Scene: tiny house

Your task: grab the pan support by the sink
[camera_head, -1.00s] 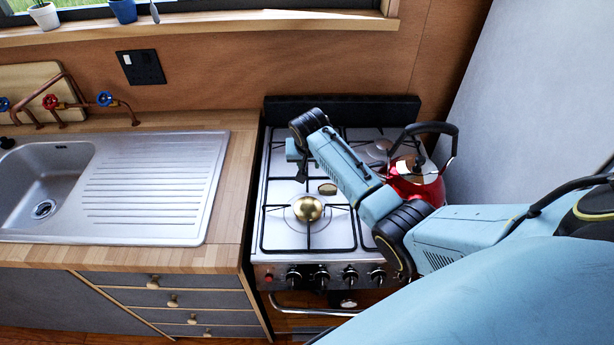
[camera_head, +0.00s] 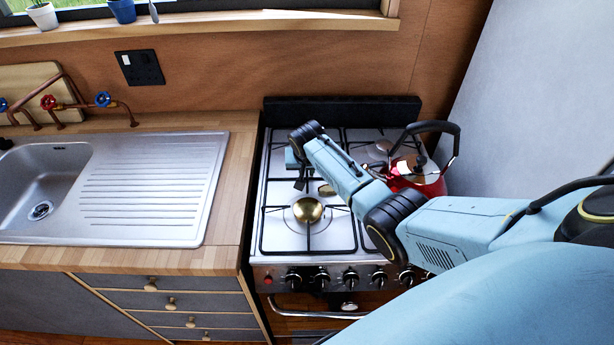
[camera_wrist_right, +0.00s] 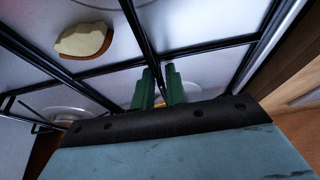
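The pan support (camera_head: 262,228) by the sink is a black wire grate on the left half of the steel stove. My right gripper (camera_head: 300,172) reaches over its middle, with the fingers mostly hidden by the wrist in the head view. In the right wrist view my right gripper (camera_wrist_right: 159,80) has two green fingers close together, one on each side of a black bar of the pan support (camera_wrist_right: 138,28). They appear shut on that bar. The grate appears to rest on the stove. My left gripper is not in view.
A red kettle (camera_head: 424,182) stands on the stove's right side, behind my right arm. A gold round piece (camera_head: 308,209) and a small tan item (camera_head: 327,189) are within the grate's area. The steel sink (camera_head: 165,190) is left of the stove, with wooden counter (camera_head: 232,170) between.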

